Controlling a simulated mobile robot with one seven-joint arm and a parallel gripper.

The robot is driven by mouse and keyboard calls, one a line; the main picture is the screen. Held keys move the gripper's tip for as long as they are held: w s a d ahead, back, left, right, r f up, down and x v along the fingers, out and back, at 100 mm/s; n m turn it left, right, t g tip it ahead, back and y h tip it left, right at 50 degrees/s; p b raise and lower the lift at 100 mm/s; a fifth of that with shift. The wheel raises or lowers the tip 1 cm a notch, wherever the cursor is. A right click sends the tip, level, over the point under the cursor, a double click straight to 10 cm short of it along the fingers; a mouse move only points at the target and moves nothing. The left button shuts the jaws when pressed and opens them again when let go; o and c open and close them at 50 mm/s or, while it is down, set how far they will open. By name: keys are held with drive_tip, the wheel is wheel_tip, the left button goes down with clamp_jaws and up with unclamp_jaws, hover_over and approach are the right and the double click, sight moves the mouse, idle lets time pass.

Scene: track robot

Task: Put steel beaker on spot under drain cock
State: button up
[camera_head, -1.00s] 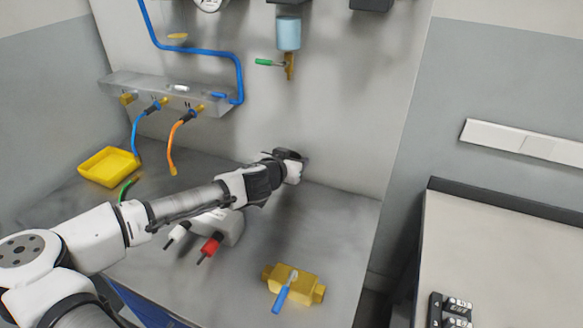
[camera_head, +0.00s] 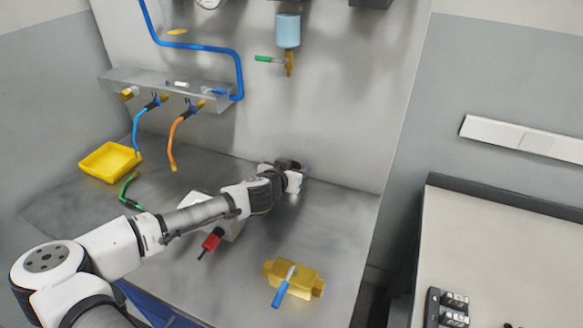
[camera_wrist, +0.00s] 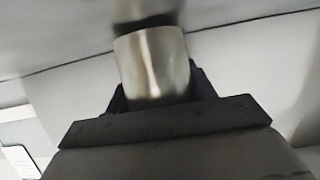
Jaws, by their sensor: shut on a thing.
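The steel beaker (camera_wrist: 152,62) is a shiny metal cylinder in the wrist view, held between the black fingers of my gripper (camera_wrist: 155,92). In the head view my gripper (camera_head: 290,178) is low near the back wall of the bench, roughly below the drain cock (camera_head: 289,65). The drain cock is brass with a green handle (camera_head: 268,59), under a pale blue cylinder (camera_head: 288,32) on the wall. The spot beneath it cannot be made out clearly; my gripper covers that area.
A brass block with a blue-handled valve (camera_head: 292,278) lies at the front right of the bench. Hoses hang from a wall rail (camera_head: 165,88).

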drive_tip(key=o, duration=1.1)
drive_tip(key=shift+r, duration=0.45)
drive_tip(key=shift+s+a+r, duration=0.15)
drive_tip(key=shift+s+r, duration=0.05)
drive_tip(key=shift+r, duration=0.1)
drive_tip(key=b+v, duration=0.2)
drive_tip(key=v, duration=0.9)
drive_tip(key=shift+s, duration=0.25)
